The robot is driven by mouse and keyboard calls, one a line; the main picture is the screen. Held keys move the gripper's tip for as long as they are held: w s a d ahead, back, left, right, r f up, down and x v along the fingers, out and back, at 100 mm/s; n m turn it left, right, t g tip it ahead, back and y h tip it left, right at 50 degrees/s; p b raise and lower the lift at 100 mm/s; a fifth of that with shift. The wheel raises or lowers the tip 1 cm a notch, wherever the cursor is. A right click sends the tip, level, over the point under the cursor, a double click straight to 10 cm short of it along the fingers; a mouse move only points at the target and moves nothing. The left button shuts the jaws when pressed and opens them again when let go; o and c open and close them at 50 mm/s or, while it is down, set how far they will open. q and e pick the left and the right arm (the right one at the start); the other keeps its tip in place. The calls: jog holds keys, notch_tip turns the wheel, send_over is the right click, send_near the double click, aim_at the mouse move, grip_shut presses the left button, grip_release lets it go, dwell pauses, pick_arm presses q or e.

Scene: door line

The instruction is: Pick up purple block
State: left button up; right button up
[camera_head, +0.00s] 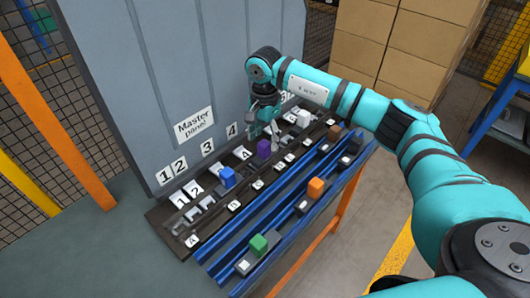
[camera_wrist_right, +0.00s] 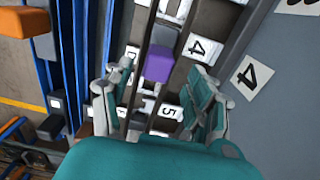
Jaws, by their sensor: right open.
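The purple block (camera_head: 264,149) sits on the dark panel rack, near the label 4, in the head view. In the right wrist view the purple block (camera_wrist_right: 158,65) lies just ahead of the fingers, with a grey piece beyond it. My right gripper (camera_head: 264,132) is above the rack right by the block. Its fingers (camera_wrist_right: 160,105) are spread wide on both sides of the block's line, with nothing between them. I cannot tell from these views whether a finger touches the block. My left gripper is not in view.
The rack (camera_head: 165,222) also holds a blue block (camera_head: 227,176) and a white block (camera_head: 303,118). Blue rails (camera_head: 285,207) in front carry green (camera_head: 258,244), orange (camera_head: 315,187) and brown (camera_head: 334,132) blocks. A grey wall panel (camera_head: 150,90) rises close behind the rack.

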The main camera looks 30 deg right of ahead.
aim_at(264, 155)
jog(key=shift+s+f+p, duration=0.15)
jog(key=shift+f+p, duration=0.45)
jog(key=shift+f, duration=1.65)
jog(key=shift+c, duration=0.3)
grip_shut()
